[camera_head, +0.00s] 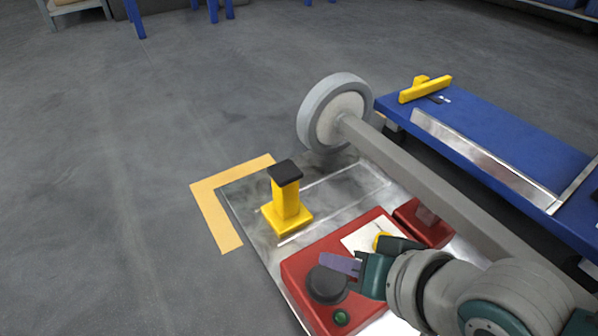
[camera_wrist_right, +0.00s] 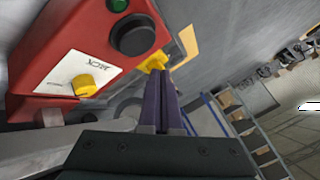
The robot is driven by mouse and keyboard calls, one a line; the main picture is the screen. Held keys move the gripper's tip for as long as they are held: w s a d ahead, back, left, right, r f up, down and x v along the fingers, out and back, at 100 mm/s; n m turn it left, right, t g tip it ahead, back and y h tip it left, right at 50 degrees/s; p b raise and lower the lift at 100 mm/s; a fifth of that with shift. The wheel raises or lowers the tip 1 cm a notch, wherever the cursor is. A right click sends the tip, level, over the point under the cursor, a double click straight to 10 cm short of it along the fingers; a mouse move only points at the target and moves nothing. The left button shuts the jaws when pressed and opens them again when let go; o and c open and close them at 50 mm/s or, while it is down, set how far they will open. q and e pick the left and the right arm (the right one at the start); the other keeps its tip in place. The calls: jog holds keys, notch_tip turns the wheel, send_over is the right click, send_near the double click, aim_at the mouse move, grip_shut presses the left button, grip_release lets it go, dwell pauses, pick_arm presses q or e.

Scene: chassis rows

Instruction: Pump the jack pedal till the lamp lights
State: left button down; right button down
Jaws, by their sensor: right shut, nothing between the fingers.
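The jack is a red box (camera_head: 303,270) on a metal plate, with a white JACK label and a yellow knob (camera_wrist_right: 90,85). Its round black pedal (camera_head: 327,287) sits on the top face; it also shows in the right wrist view (camera_wrist_right: 133,36). The small green lamp (camera_head: 341,317) beside the pedal looks dark green; it is also in the right wrist view (camera_wrist_right: 117,4). My right gripper (camera_head: 328,261) is shut and empty, its purple fingertips close to the pedal's far edge. Contact cannot be told. My left gripper is out of view.
A yellow stand (camera_head: 287,210) with a black top stands on the metal plate. A grey wheel (camera_head: 334,112) on an axle beam (camera_head: 430,183) runs past the jack. A blue cart (camera_head: 500,125) stands at right. Floor at left is clear.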

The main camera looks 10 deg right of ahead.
aim_at(327, 280)
jog(key=shift+f, duration=0.65)
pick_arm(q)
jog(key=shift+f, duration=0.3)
pick_arm(e)
jog(key=shift+f, duration=0.85)
dwell(0.6)
jog(key=shift+f, duration=0.4)
